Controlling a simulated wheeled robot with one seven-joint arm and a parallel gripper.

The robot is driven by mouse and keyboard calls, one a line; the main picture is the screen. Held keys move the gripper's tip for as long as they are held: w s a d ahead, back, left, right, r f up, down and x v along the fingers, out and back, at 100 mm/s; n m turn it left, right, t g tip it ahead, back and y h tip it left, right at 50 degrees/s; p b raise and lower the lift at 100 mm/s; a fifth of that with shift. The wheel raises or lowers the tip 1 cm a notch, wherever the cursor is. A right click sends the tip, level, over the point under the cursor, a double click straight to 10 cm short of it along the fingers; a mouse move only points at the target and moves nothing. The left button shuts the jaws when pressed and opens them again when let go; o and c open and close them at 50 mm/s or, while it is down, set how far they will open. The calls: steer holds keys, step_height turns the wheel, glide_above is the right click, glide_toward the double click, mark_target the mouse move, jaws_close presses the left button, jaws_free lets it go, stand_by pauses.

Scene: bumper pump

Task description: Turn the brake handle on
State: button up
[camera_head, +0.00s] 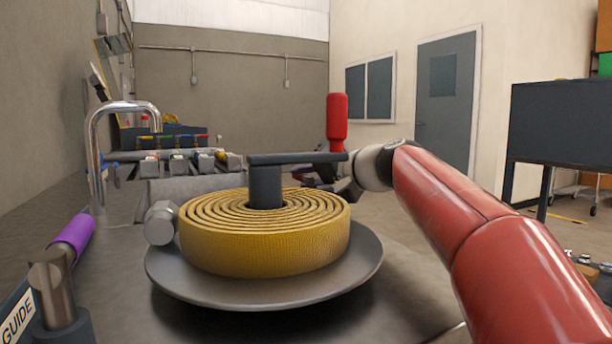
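A dark grey handle bar (290,159) lies level on top of a short post (265,187) in the middle of a coiled yellow hose (265,255). It looks like the brake handle, but no label shows. The coil rests on a round grey plate (180,287). My red arm reaches in from the right. My gripper (328,176) is dark and sits by the right end of the bar, partly hidden behind it and the coil. I cannot tell whether its fingers touch the bar or how far apart they are.
A curved chrome rail (92,150) and a purple-gripped lever (74,233) stand at the left. A row of valve-like levers (185,161) lies behind the coil. A dark panel (562,122) stands on the right. Open floor (470,190) shows toward the door.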

steer(key=shift+w+a, duration=0.1)
steer(key=shift+a, duration=0.05)
jaws_close()
steer(key=shift+m+t+h+p, duration=0.3)
steer(key=shift+m+t+h, duration=0.4)
steer(key=shift+m+h, duration=0.35)
steer(key=shift+d+m+t+h, duration=0.35)
steer(key=shift+m+t+h, duration=0.15)
steer(key=shift+h, duration=0.25)
jaws_free()
